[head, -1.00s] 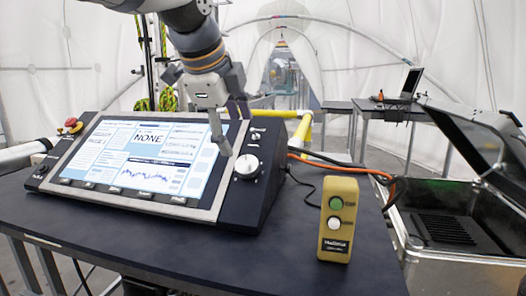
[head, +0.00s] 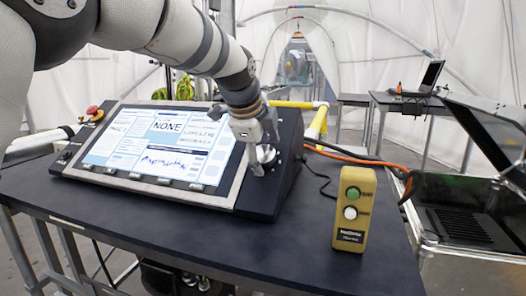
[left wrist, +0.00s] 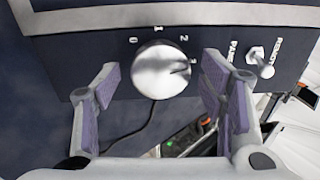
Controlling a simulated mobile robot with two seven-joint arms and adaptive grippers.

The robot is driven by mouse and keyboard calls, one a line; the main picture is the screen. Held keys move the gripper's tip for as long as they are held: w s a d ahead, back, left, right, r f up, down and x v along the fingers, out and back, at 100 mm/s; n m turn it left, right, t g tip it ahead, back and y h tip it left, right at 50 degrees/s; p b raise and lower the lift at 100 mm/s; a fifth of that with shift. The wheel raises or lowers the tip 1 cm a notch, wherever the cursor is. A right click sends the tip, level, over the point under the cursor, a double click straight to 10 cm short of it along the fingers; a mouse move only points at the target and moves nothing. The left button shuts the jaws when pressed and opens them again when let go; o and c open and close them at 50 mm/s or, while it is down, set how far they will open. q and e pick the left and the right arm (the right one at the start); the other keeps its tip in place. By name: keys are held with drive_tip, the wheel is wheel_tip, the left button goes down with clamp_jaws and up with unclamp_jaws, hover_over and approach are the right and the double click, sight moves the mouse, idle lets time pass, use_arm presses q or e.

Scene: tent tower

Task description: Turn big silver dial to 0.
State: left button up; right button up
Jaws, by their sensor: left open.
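The big silver dial (left wrist: 160,72) is on the console's dark side panel, with 0, 1, 2 and 3 marked around it. A dark notch on its face points toward the 3. My left gripper (left wrist: 162,82) is open, one finger on either side of the dial, with gaps visible and no clear contact. In the head view my left gripper (head: 262,164) is at the console's right end, partly hiding the dial (head: 266,153).
A toggle switch (left wrist: 261,62) sits right of the dial in the wrist view. The console's screen (head: 160,148) lies left of my gripper. A yellow button box (head: 352,210) stands right on the table (head: 290,255). An open case (head: 470,220) is farther right.

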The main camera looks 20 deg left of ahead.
use_arm(q)
drive_tip(key=c, duration=1.2)
drive_tip(key=shift+o, duration=0.2)
drive_tip(key=shift+n, duration=0.3)
drive_tip(key=n, duration=0.9)
drive_tip(key=shift+y, duration=0.3)
drive_tip(key=n, duration=0.7)
drive_tip(key=shift+w, duration=0.1)
drive_tip(key=n, duration=0.7)
drive_tip(key=shift+g, duration=0.3)
drive_tip(key=shift+n, duration=0.3)
